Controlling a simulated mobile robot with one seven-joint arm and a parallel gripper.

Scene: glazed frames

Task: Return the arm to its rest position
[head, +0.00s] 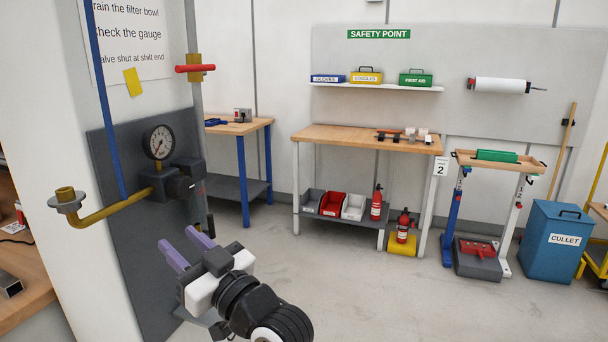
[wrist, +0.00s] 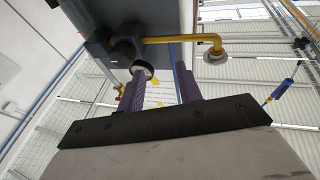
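My gripper (head: 177,237) is in the lower left of the head view, in front of the grey panel (head: 140,275) on the white pillar. Its two purple fingers point up and left, towards the panel. They stand apart with nothing between them. The wrist view shows both fingers of my gripper (wrist: 159,72) apart, with a gap through which the white sign is seen. My dark, ringed wrist runs down to the lower right of them in the head view.
A pressure gauge (head: 159,142), a yellow pipe (head: 112,210) and a red-handled valve (head: 195,69) are on the pillar near my gripper. A wooden bench (head: 15,285) is at the left edge. Open floor (head: 345,290) lies right of my arm, before the workbench (head: 340,136).

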